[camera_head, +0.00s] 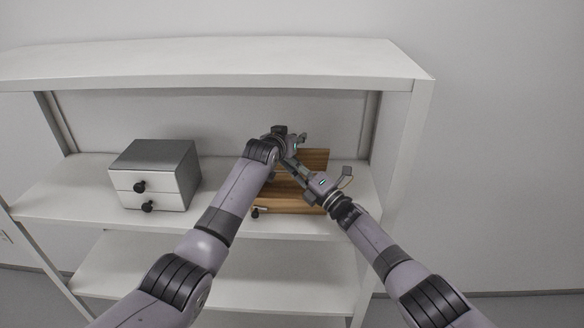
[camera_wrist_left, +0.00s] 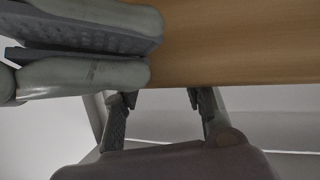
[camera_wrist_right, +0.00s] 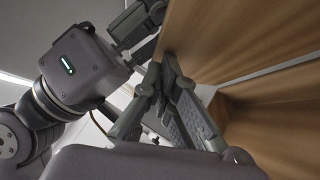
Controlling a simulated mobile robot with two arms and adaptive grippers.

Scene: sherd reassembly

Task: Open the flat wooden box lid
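The wooden box (camera_head: 290,208) sits on the middle shelf, partly hidden by my arms. Its lid (camera_head: 315,158) stands raised and tilted behind my grippers; the right wrist view shows the lid (camera_wrist_right: 225,35) angled apart from the box body (camera_wrist_right: 275,120). My left gripper (camera_head: 294,142) is at the lid; in the left wrist view its fingers (camera_wrist_left: 163,98) are apart beside the lid's edge (camera_wrist_left: 230,45). My right gripper (camera_head: 290,165) lies just in front of the lid, its fingertips (camera_wrist_right: 162,65) drawn together close to the lid's surface. Nothing shows between them. Exact contact is hidden.
A grey and white drawer box (camera_head: 155,175) with black knobs stands left on the same shelf. The white upper shelf (camera_head: 210,65) hangs overhead and the side panel (camera_head: 402,150) closes the right. My grippers are very close together. The lower shelf (camera_head: 255,275) looks empty.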

